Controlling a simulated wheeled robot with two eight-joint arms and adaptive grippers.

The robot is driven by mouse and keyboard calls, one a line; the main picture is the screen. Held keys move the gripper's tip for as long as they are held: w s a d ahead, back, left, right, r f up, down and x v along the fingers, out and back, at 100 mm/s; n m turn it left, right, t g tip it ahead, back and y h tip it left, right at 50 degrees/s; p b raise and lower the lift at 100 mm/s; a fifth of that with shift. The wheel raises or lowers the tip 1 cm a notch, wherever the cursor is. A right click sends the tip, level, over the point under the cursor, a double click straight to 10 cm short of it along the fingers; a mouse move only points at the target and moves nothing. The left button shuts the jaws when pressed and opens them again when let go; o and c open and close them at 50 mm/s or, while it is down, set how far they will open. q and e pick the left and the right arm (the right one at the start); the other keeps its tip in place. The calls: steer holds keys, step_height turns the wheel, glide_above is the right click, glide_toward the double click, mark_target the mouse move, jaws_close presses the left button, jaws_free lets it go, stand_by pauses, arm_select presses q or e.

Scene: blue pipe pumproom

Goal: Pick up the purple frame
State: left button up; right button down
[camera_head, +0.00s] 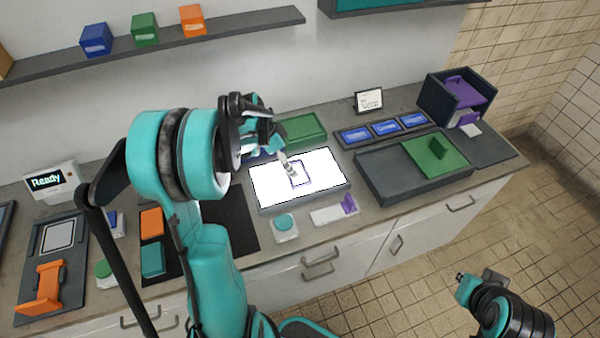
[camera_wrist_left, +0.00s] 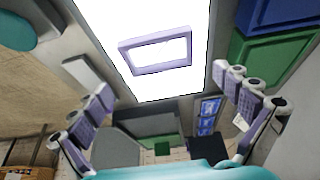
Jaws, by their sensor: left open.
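The purple frame (camera_head: 306,174) is a small hollow rectangle on the bright white light panel (camera_head: 330,180). In the left wrist view the frame (camera_wrist_left: 160,69) lies on the glowing panel, centred ahead of the fingers. My left gripper (camera_head: 286,164) comes in from the left over the panel, with its fingers partly covering the view of the frame. In the left wrist view my left gripper (camera_wrist_left: 168,84) is open, its fingers spread on either side and empty between. Part of my right arm shows at the lower right; its jaw state is unclear.
A green tray (camera_head: 303,129) and a row of blue bins (camera_head: 386,128) stand behind the panel. A grey tray with a green plate (camera_head: 436,153) is to the right. A teal-topped container (camera_head: 285,226) and a white block with a purple piece (camera_head: 335,212) sit in front.

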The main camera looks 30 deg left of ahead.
mark_target(304, 179)
arm_select(q)
steer(key=shift+x, duration=1.05)
steer(key=b+x, duration=0.2)
steer(key=x, duration=0.2)
steer(key=shift+f, duration=0.35)
steer(key=shift+s+r, duration=0.1)
steer(key=shift+c, duration=0.6)
steer(key=c, duration=1.2)
